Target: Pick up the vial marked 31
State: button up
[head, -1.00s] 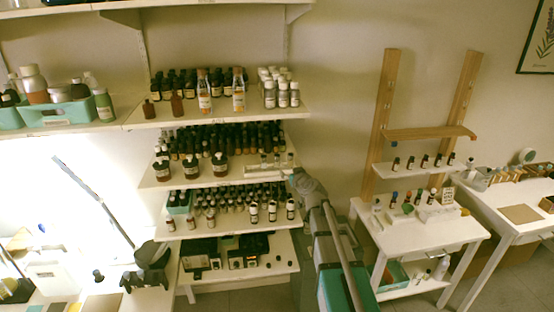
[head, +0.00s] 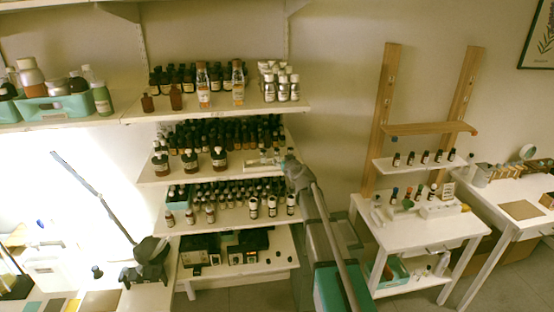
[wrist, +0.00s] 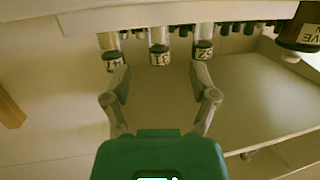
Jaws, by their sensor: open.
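The vial marked 31 (wrist: 159,52) shows in the wrist view, the middle one of three that stick out of a white rack (wrist: 190,15). The picture there looks upside down. A vial with a label like 17 (wrist: 111,52) is on its left, and one whose label looks like 52 (wrist: 203,45) is on its right. My gripper (wrist: 159,78) is open and empty, its fingertips spread either side of the 31 vial's line and just short of it. In the head view my gripper (head: 290,165) is at the right end of the middle shelf, beside the rack (head: 262,162).
A big brown bottle (wrist: 300,35) stands to the right in the wrist view. Rows of dark bottles (head: 225,133) fill the shelf behind the rack. Another shelf board (head: 225,112) is above.

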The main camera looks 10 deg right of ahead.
aim_at(278, 156)
jog(key=shift+w+a, duration=0.15)
jog(key=shift+w, duration=0.3)
jog(key=shift+b+x, duration=0.45)
jog(key=shift+x, duration=2.2)
grip_shut()
